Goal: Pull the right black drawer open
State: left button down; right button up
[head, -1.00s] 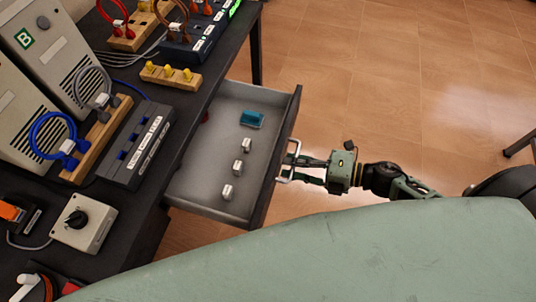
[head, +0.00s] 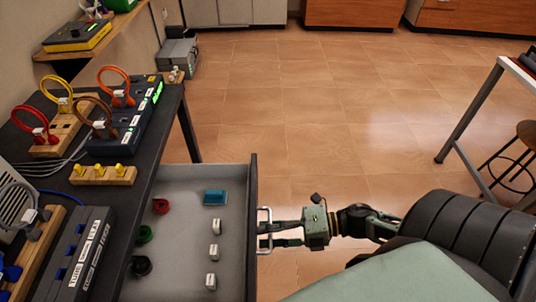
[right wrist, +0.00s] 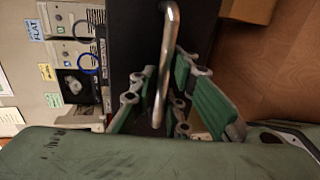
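The black drawer (head: 252,190) is pulled far out from under the dark desk, its grey inside in view. It holds a teal block (head: 215,198), several small white pieces, and red, green and black round pieces. A silver bar handle (head: 264,215) is on its front; the handle also shows large in the right wrist view (right wrist: 168,45). My right gripper (head: 268,236) reaches in from the right. Its fingers close in from both sides of the handle bar, and it looks shut on it; pad contact is partly hidden. My left gripper is out of view.
The desk (head: 145,165) carries wooden plug blocks, coloured cables and a dark switch box. Open tiled floor (head: 330,130) lies beyond the drawer. A white table (head: 520,80) and a stool (head: 527,135) stand at the right.

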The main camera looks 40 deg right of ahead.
jog(key=shift+s+d, duration=0.1)
jog(key=shift+s, duration=0.05)
jog(key=v, duration=1.1)
jog(key=shift+s+d, duration=0.2)
jog(key=shift+d, duration=0.1)
